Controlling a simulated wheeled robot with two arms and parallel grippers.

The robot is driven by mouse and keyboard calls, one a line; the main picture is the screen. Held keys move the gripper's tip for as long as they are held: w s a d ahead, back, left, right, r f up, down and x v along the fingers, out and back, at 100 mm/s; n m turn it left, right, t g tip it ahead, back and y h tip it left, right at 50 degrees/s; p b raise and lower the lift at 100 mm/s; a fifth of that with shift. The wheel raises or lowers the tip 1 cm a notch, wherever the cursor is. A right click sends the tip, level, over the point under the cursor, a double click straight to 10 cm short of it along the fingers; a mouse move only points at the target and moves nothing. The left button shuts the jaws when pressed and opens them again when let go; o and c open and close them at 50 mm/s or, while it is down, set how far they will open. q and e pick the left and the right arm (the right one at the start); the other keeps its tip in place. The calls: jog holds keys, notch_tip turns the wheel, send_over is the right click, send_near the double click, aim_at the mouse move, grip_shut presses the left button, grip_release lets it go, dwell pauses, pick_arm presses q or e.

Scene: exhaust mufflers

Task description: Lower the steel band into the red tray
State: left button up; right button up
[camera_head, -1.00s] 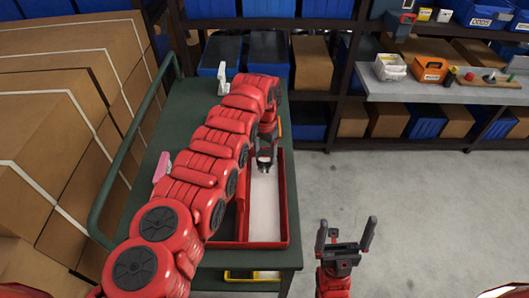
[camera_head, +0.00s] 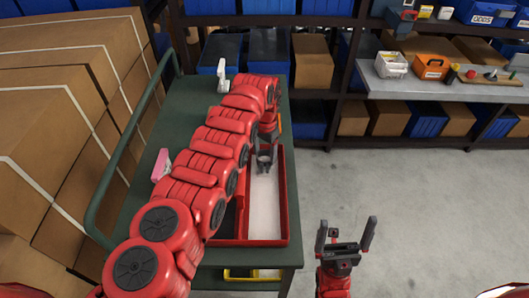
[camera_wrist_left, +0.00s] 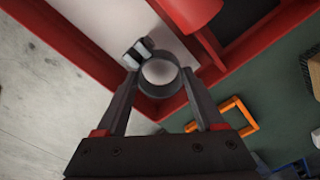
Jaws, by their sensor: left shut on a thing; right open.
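The red tray (camera_head: 291,205) stands on a green cart, with a pale-floored compartment on its right side. The steel band is a grey ring (camera_wrist_left: 160,91) in the left wrist view, with a small bolt-like part at its upper left. My left gripper (camera_head: 265,163) is shut on the band, one finger on each side, over the far part of the pale compartment. The band shows against the pale floor near a tray corner; I cannot tell whether it touches the floor. My right gripper (camera_head: 345,236) is open and empty, right of the cart.
The green cart (camera_head: 190,100) has a rail on its left, beside stacked cardboard boxes (camera_head: 55,130). A white bottle-like object (camera_head: 222,78) and a pink object (camera_head: 161,165) stand on it. An orange frame (camera_wrist_left: 238,115) lies beyond the tray. Shelves line the back.

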pick_arm(q)
jog(key=shift+f+b, duration=0.85)
jog(key=shift+f, duration=0.05)
dwell(0.5)
jog(key=o, duration=1.5)
jog(key=shift+c, duration=0.2)
